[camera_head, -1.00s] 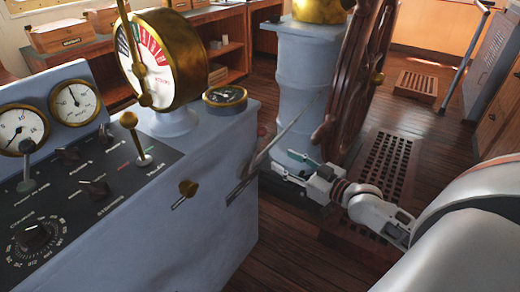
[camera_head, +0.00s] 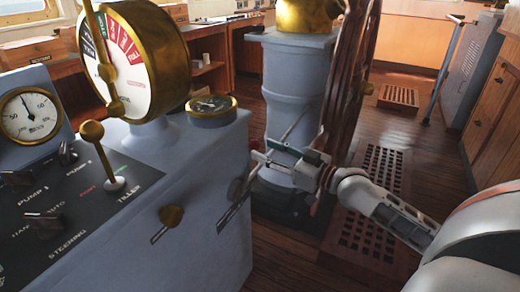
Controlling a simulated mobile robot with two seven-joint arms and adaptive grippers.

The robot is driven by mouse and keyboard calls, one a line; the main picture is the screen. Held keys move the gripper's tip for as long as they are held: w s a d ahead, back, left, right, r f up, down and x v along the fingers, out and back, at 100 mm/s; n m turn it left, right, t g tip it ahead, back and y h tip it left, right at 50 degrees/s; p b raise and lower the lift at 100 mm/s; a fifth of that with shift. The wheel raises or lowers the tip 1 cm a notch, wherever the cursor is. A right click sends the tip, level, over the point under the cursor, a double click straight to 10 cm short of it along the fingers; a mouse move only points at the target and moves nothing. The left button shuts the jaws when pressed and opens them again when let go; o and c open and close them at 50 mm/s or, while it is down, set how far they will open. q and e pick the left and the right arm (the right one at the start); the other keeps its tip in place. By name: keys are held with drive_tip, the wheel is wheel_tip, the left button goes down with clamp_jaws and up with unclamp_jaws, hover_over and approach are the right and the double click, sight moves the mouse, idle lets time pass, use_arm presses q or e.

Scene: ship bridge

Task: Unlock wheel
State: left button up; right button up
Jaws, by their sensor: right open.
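The brown wooden wheel (camera_head: 352,85) stands nearly edge-on at the right side of the blue-grey pedestal (camera_head: 292,85). A thin grey lever (camera_head: 298,122) slants up in front of the pedestal, close to my right gripper. My right gripper (camera_head: 268,152) is open, with its fingers pointing left, low in front of the pedestal and left of the wheel's lower part. I cannot tell whether a finger touches the lever. The wheel's lower rim is partly hidden by my right arm. My left gripper is not in view.
The grey console (camera_head: 190,215) fills the left, with a brass telegraph (camera_head: 140,60), a gauge (camera_head: 30,115) and a tiller knob (camera_head: 92,131). A side lever (camera_head: 236,200) sticks out toward my gripper. A wooden grating (camera_head: 365,225) lies below my right arm.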

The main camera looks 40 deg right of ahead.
drive_tip(key=shift+x, duration=1.35)
